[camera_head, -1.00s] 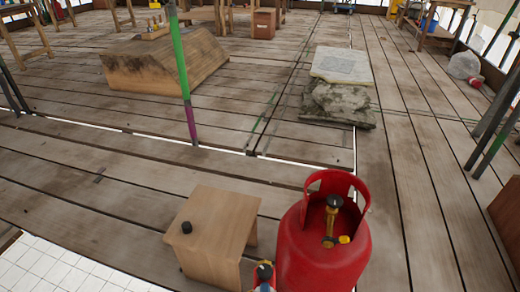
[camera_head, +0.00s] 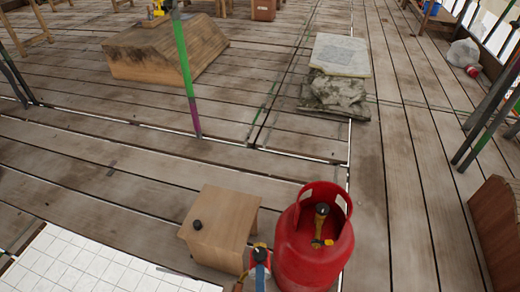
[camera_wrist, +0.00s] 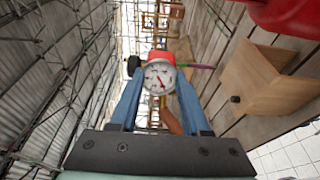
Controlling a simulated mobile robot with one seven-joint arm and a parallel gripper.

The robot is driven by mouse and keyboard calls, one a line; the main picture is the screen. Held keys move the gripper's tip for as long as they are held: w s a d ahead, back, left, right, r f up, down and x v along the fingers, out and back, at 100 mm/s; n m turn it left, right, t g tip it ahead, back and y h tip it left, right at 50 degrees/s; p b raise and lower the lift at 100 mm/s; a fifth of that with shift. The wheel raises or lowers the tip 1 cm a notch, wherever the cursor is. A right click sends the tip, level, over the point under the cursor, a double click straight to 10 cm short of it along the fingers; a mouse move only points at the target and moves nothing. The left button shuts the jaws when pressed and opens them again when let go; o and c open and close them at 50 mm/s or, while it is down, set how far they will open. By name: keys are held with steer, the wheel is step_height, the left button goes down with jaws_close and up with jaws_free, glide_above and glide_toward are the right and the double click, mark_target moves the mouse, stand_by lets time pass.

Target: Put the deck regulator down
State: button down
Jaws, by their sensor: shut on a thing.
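The deck regulator (camera_wrist: 158,77) has a red body and a white dial gauge with a needle. My gripper (camera_wrist: 157,92) is shut on it, with a blue finger on either side, in the wrist view. In the head view my gripper (camera_head: 261,258) is small at the bottom edge, between a wooden stool (camera_head: 225,220) and a red gas cylinder (camera_head: 312,250). The regulator is mostly hidden there. I cannot tell how high it is held, but the wrist view shows it clear of the stool.
A small black cap (camera_head: 197,225) lies on the stool's top. White tiles (camera_head: 75,265) lie at the lower left. Stacked slabs (camera_head: 338,75) and a wooden block (camera_head: 165,50) stand farther back. Bare planks lie between.

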step_height(320, 180, up, 16)
steer(key=s+p, duration=0.1)
steer(key=p, duration=1.7)
steer(key=shift+f, duration=0.1)
